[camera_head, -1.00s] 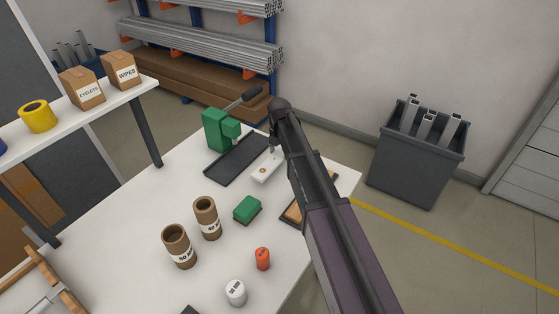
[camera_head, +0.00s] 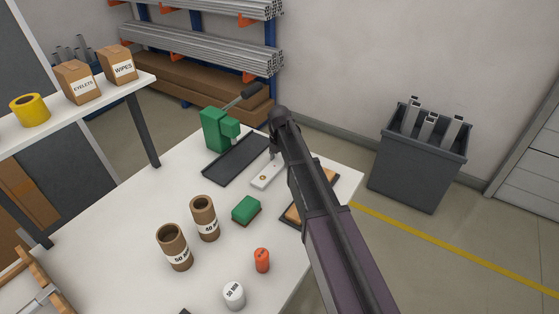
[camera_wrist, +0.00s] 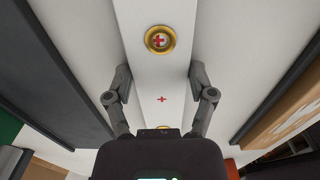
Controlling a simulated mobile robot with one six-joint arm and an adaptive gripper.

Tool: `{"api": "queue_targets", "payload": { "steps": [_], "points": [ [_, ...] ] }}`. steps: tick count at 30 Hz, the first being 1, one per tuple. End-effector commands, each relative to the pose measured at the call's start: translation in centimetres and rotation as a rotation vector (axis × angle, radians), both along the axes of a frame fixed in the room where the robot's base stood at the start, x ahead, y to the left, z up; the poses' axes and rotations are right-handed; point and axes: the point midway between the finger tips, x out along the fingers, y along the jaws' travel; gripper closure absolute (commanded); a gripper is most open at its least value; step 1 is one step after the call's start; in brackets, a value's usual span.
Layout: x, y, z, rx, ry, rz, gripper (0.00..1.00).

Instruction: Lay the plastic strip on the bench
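The plastic strip (camera_head: 270,172) is white, flat and long, with a brass eyelet. In the wrist view the strip (camera_wrist: 160,80) runs between my fingers, with red crosses marked on it and one inside the eyelet ring. My gripper (camera_wrist: 160,85) has a finger pad against each long edge of the strip. In the head view my gripper (camera_head: 275,157) is at the strip's far end, partly hidden by my arm. The strip is at or just above the white bench (camera_head: 120,215); I cannot tell whether it touches.
A green press (camera_head: 214,130) and a dark tray (camera_head: 235,160) stand just left of the strip. A green block (camera_head: 246,209), two brown cans, an orange item (camera_head: 262,260) and a white pot (camera_head: 234,295) are nearer. A wooden-topped board (camera_head: 297,212) is partly behind my arm.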

Motion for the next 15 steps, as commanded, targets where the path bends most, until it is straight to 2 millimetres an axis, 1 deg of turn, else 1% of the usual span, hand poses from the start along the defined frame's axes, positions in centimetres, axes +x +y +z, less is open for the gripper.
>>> {"api": "queue_targets", "payload": {
  "steps": [1,2,3,15],
  "points": [
    [0.00,0.00,0.03,0.000,0.000,0.000,0.12],
    [0.00,0.00,0.03,0.000,0.000,0.000,0.03],
    [0.00,0.00,0.03,0.000,0.000,0.000,0.00],
    [-0.01,0.03,0.05,0.000,0.000,0.000,0.00]
  ]
}}
